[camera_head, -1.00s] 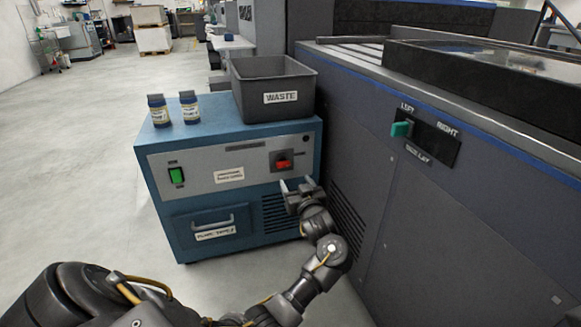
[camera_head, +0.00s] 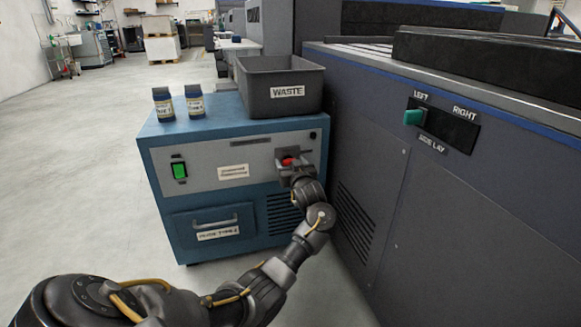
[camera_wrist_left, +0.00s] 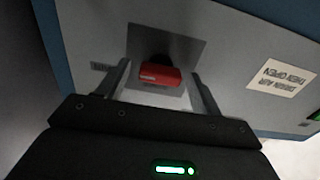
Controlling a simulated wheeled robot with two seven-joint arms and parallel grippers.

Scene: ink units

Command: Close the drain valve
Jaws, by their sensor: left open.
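The drain valve has a red handle (camera_head: 289,161) on a dark plate at the right of the blue unit's grey front panel. In the left wrist view the red handle (camera_wrist_left: 159,75) lies crosswise between my two fingers. My left gripper (camera_head: 292,165) is at the valve in the head view and partly covers the handle's plate. It is open, with a finger on each side of the handle (camera_wrist_left: 160,88) and a visible gap to both. A label (camera_wrist_left: 283,78) beside the valve shows upside down in the wrist view. My right gripper is not in view.
The blue unit (camera_head: 160,215) carries a grey waste bin (camera_head: 250,95) and two small bottles (camera_head: 163,104). It has a green switch (camera_head: 179,170) and a drawer handle (camera_head: 215,222). A large grey machine (camera_head: 440,220) stands close on the right. Floor at left is clear.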

